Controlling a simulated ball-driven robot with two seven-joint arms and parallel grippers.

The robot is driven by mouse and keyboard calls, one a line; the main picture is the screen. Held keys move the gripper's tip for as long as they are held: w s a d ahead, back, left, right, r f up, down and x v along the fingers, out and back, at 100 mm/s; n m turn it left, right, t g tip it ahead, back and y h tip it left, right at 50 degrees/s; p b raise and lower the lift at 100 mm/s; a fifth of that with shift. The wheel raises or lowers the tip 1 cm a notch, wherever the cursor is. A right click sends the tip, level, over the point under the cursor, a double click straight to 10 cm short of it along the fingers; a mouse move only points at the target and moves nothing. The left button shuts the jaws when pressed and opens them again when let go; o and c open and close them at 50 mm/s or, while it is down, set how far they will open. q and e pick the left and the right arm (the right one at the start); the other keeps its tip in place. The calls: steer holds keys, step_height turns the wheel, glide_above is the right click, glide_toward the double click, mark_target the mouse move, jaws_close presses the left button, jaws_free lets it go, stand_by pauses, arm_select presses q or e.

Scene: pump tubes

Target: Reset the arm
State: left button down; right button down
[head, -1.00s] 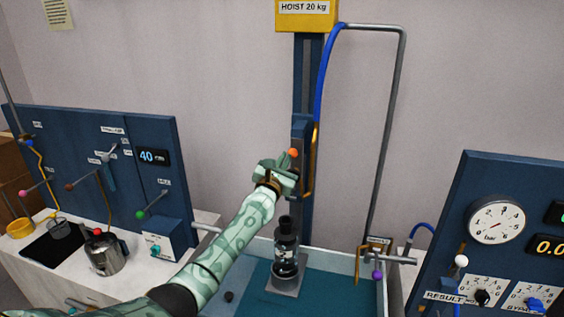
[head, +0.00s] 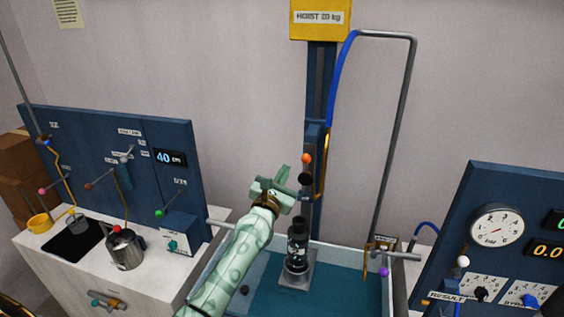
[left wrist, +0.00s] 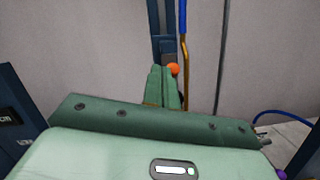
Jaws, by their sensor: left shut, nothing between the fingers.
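My left gripper (head: 281,181) is in the middle of the head view, at the end of my pale green arm. It is shut and empty, in front of and a little left of the blue hoist column. Its shut fingers also show in the left wrist view (left wrist: 163,88). An orange ball knob (head: 306,158) on the column is just right of the fingertips, apart from them in the head view. In the left wrist view the knob (left wrist: 174,69) shows just beyond the fingertips. My right gripper is not in view.
A black cylindrical pump (head: 298,247) stands upright in the teal-floored tray (head: 340,291) below the gripper. A metal pot (head: 124,250) stands on the left counter under a blue panel (head: 95,165). A gauge panel (head: 519,190) stands at right. A bent pipe (head: 404,90) rises behind the tray.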

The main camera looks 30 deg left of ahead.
arm_select(q)
steer(key=shift+s+d+r, duration=0.15)
steer(key=shift+s, duration=0.15)
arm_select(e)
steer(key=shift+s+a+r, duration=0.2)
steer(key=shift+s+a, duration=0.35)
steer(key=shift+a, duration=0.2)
arm_select(q)
steer(key=shift+s, duration=0.1)
